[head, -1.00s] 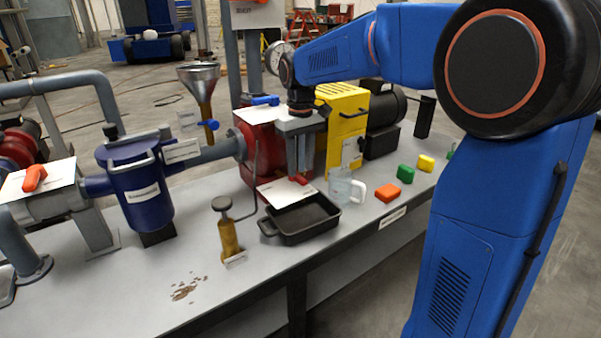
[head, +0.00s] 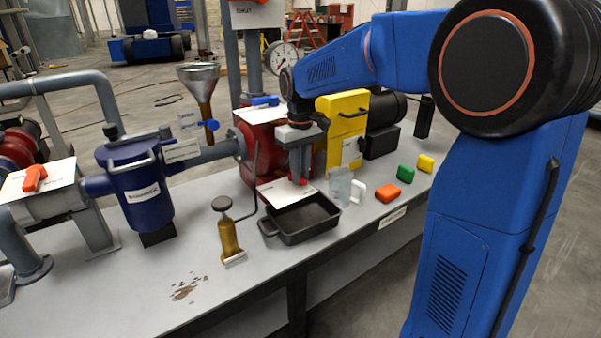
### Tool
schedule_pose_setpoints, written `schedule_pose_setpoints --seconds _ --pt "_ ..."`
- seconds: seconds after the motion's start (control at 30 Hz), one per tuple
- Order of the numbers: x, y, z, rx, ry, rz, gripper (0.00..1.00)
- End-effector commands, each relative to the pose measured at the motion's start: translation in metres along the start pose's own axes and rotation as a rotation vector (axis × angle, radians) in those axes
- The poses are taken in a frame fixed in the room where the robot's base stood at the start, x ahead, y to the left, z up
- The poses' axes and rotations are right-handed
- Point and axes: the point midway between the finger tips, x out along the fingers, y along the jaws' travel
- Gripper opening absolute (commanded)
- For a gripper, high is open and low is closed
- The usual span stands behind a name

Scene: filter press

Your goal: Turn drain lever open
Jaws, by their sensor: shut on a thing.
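My gripper (head: 301,176) points down in front of the red pump-like body (head: 262,136), above the back edge of the black tray. Its fingers are shut on a small red piece, which I take to be the drain lever (head: 300,182). Only a bit of red shows between and below the fingertips. The rest of the lever and its pivot are hidden by the fingers, so I cannot tell its angle. A white label card (head: 280,192) lies just below and to the left of the fingertips.
The black tray (head: 291,237) stands on the bench below my gripper. A brass pump-handled can (head: 229,238) stands left of the tray.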

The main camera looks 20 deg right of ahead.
Motion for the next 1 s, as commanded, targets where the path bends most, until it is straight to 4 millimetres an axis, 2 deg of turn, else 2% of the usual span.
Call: schedule_pose_setpoints --seconds 0.37,1.0 --pt "0.0 -0.006 -0.001 0.147 0.0 0.0 0.0" --pt "0.0 -0.028 -0.011 0.739 0.0 0.0 0.0"
